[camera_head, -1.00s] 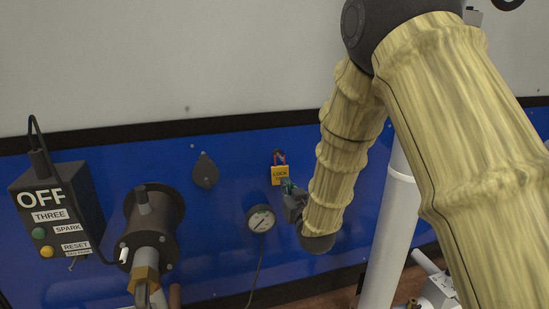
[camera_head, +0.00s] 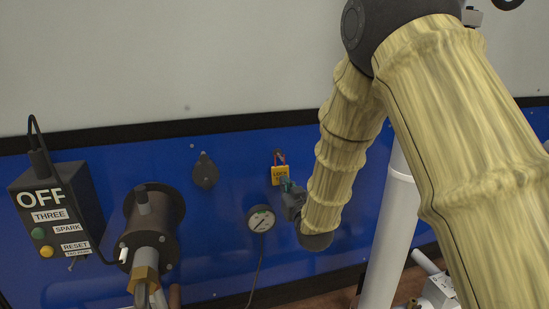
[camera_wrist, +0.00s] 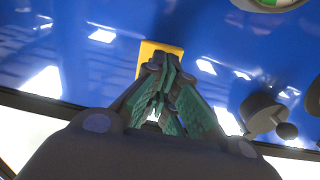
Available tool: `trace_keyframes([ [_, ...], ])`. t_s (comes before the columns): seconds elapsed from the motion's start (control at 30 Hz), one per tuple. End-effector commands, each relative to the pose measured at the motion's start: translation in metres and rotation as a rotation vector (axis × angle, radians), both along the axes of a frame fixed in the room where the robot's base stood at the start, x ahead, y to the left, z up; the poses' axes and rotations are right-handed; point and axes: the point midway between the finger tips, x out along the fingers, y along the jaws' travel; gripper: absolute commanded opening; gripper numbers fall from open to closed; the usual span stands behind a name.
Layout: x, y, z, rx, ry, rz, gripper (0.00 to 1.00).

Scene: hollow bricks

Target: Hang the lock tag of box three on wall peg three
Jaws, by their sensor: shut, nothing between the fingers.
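The yellow lock tag (camera_head: 279,173) with a red shackle hangs against the blue wall, its shackle at a dark peg (camera_head: 279,156). I cannot tell at this size exactly how the shackle sits on the peg. My gripper (camera_head: 287,184) is at the tag's lower right, its teal fingers shut and empty. In the wrist view the closed fingertips (camera_wrist: 166,64) overlap the yellow tag (camera_wrist: 149,52) and hide part of it; whether they touch it is unclear. Box three (camera_head: 56,213), a dark box marked OFF and THREE, is at the left.
A round gauge (camera_head: 261,218) with a hose is below the tag. A dark teardrop plate (camera_head: 204,171) and a dark cylindrical fitting (camera_head: 153,215) with a brass nut are to the left. A white pipe (camera_head: 391,235) stands to the right of my gripper.

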Motion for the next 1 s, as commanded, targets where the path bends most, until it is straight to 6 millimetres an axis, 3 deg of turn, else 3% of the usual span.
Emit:
trace_keyframes([
  [1.0,0.0087,0.0028,-0.0003,0.000,0.001,0.000,0.00],
])
